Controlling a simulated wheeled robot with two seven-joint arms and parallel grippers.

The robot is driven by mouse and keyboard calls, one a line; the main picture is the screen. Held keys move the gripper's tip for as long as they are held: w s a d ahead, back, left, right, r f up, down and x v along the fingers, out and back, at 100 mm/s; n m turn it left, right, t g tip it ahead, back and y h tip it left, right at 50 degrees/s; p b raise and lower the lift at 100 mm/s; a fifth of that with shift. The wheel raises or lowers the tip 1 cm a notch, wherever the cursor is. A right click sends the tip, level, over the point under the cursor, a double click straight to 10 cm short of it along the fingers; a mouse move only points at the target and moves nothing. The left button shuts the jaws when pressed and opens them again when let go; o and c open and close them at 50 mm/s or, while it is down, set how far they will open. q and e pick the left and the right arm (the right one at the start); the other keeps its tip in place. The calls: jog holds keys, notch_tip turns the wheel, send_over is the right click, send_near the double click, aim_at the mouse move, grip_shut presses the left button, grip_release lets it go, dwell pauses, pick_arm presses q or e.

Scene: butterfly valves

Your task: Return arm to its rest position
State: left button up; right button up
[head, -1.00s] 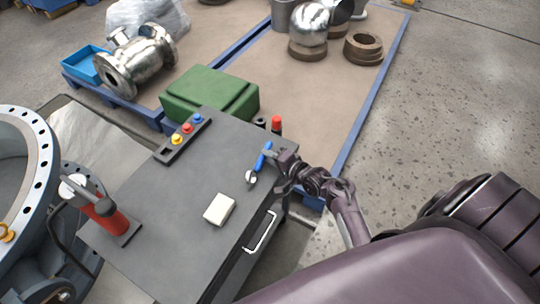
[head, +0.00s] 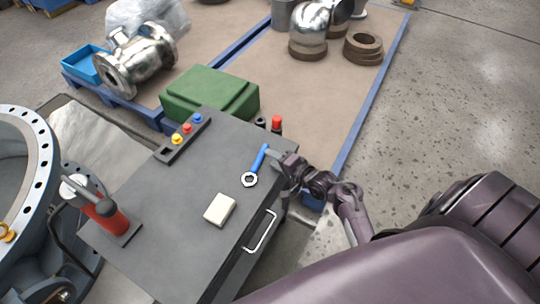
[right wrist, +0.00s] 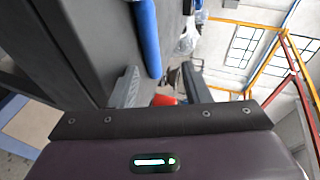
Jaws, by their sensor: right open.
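My right gripper (head: 275,159) is at the right edge of the grey cabinet top (head: 165,220), beside a wrench (head: 263,156) with a blue handle and a silver ring end. The wrench lies on the cabinet top. In the right wrist view, my right gripper (right wrist: 165,90) has its two fingers spread apart with nothing held between them. The blue handle (right wrist: 147,38) shows beyond the fingertips there. My left gripper is not in view.
A white block (head: 219,209), a button box (head: 184,138) and a red tool (head: 112,220) are on the cabinet. A green case (head: 210,94) stands behind it. A large flanged valve (head: 25,180) is at left. Open floor (head: 450,110) lies at right.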

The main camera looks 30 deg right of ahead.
jog(key=v, duration=0.5)
jog(key=shift+s+r, duration=0.15)
jog(key=shift+r, duration=0.15)
